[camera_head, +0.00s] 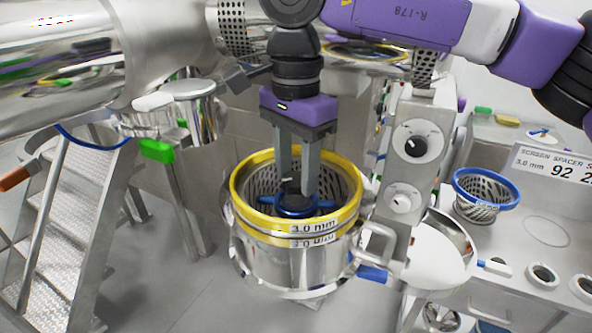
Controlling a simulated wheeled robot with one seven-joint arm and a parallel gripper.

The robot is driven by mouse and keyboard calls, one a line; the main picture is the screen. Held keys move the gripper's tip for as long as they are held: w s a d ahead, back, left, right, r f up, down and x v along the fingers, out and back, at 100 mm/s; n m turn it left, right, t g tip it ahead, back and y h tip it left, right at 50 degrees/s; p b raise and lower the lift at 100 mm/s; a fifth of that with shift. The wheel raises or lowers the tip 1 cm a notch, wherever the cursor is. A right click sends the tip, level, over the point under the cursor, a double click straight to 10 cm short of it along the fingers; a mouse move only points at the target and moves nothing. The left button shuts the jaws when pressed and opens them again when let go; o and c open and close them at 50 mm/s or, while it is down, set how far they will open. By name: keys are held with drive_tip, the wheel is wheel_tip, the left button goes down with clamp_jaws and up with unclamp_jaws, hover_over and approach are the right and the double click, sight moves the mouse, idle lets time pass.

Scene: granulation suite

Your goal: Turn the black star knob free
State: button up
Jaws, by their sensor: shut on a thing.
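My gripper (297,188) points straight down into a round steel housing with a yellow-rimmed perforated screen (236,180) labelled 3.0 mm. Its two grey fingers are shut on the black star knob (291,187) at the middle of the screen. The fingers hide the sides of the knob, so its lobes and any thread cannot be made out. Just under the knob is a blue impeller (325,205) with arms reaching toward the screen wall.
A steel control post with two dials (416,146) stands close right of the housing. A blue-rimmed screen basket (486,192) sits on the steel bench at right, near a sign (555,172). Metal steps (75,220) stand at left. Grey floor (185,290) is clear at front left.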

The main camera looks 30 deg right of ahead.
sight(296, 178)
drive_tip(key=n, duration=0.5)
drive_tip(key=shift+r+n, duration=0.1)
drive_tip(key=shift+n, duration=0.2)
drive_tip(key=n, duration=0.5)
drive_tip(key=shift+n, duration=0.3)
drive_tip(key=n, duration=1)
drive_tip(key=shift+p, duration=0.3)
drive_tip(key=shift+n, duration=0.3)
drive_tip(key=o, duration=1.4)
drive_tip(key=shift+r+b, duration=0.45)
drive_tip(key=shift+r, duration=3.45)
